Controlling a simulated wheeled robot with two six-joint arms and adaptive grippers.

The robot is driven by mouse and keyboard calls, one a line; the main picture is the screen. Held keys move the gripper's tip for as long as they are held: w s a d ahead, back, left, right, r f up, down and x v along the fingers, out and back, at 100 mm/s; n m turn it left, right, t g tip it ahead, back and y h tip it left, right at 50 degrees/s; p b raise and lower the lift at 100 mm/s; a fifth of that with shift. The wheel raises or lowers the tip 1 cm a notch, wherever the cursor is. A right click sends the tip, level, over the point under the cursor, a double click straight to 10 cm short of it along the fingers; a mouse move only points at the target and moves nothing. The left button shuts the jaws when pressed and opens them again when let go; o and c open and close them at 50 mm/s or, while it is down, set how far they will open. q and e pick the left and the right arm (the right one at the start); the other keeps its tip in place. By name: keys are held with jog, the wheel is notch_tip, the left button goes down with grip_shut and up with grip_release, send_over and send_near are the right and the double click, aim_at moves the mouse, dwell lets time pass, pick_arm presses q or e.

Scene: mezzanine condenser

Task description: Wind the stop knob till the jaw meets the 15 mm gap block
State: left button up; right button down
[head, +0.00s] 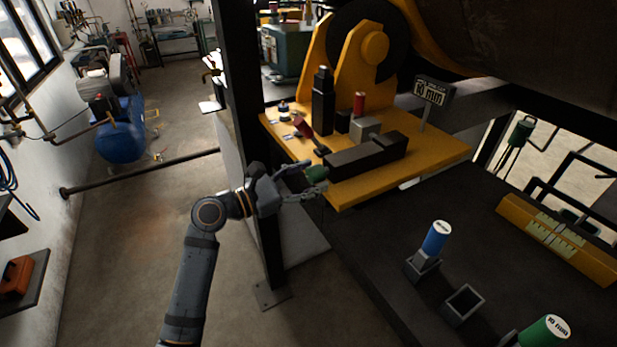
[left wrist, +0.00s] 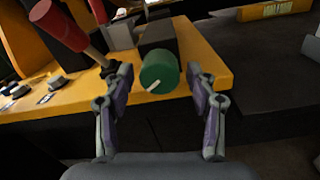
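The green stop knob (left wrist: 160,72) with a white pointer line sits at the near end of a dark block (left wrist: 158,38). In the head view the knob (head: 316,173) is partly covered by my left gripper (head: 304,180). In the left wrist view my left gripper (left wrist: 160,82) is open, one finger on each side of the knob, with gaps visible between. A grey block (head: 365,129) stands behind the long dark body (head: 352,161); I cannot tell whether it is the jaw or the gap block. My right gripper is not in view.
The yellow bench (head: 440,150) carries a red-handled lever (head: 303,127), a red cylinder (head: 359,104) and a sign (head: 434,91) reading 10 mm. Blue (head: 437,237) and green (head: 544,333) cylinders and an empty socket (head: 463,305) are on the dark surface. A black post (head: 240,100) stands behind my left arm.

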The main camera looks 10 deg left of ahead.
pick_arm(q)
jog(key=shift+a, duration=0.1)
jog(key=v, duration=1.1)
jog(key=shift+s+a, duration=0.3)
